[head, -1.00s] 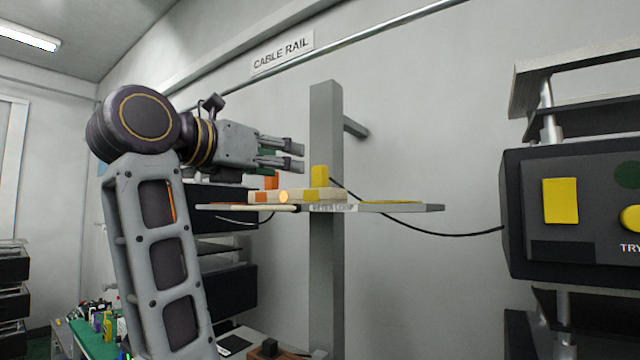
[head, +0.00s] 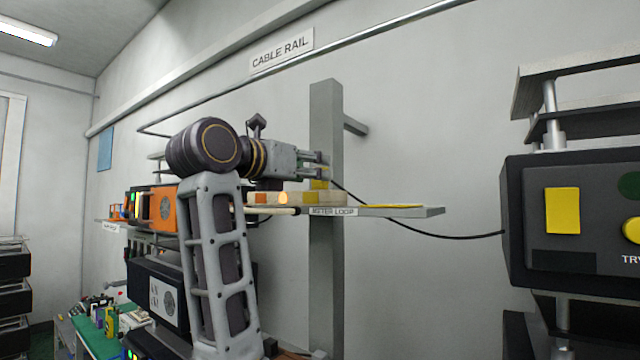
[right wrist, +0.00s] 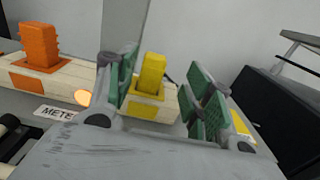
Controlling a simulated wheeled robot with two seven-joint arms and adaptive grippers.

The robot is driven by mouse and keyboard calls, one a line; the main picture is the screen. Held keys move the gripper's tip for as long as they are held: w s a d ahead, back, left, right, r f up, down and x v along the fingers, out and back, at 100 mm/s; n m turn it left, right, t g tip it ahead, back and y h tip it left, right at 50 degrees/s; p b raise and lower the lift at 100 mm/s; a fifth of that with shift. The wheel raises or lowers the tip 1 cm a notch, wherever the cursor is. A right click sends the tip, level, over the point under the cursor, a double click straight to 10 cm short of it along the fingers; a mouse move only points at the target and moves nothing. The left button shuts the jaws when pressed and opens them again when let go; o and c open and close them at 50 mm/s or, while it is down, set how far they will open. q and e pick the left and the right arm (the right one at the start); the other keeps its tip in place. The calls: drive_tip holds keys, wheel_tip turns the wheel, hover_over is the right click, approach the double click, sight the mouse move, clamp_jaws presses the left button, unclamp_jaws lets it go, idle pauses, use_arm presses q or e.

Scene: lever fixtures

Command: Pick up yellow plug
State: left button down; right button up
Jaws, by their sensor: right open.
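The yellow plug (head: 319,185) stands upright in a pale wooden block on the shelf, partly hidden by my right gripper in the head view. The yellow plug (right wrist: 152,74) also shows in the right wrist view, in its yellow-marked socket between the green-padded fingers and beyond them. My right gripper (head: 327,165) is open and empty at the plug; contact cannot be told. Its fingers also show in the right wrist view (right wrist: 166,72). A black cable runs from behind the plug to the right. My left gripper is not in view.
An orange plug (right wrist: 40,46) stands in the wooden block left of the yellow one. The shelf (head: 432,211) carries a METER LOOP label (head: 333,211) and a flat yellow patch. A grey post (head: 326,120) stands close behind. A dark panel box (head: 515,220) is at right.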

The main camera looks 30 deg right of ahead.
idle(0.4)
drive_tip(key=shift+w+p+x, duration=0.3)
drive_tip(key=shift+p+x, duration=0.55)
drive_tip(key=shift+x, duration=0.6)
drive_tip(key=shift+p+x, duration=0.35)
drive_tip(key=shift+x, duration=0.7)
drive_tip(key=c, duration=1.1)
drive_tip(key=shift+r, duration=0.2)
drive_tip(key=shift+r, duration=1.4)
drive_tip(key=shift+r+b, duration=0.5)
drive_tip(key=shift+r, duration=2.95)
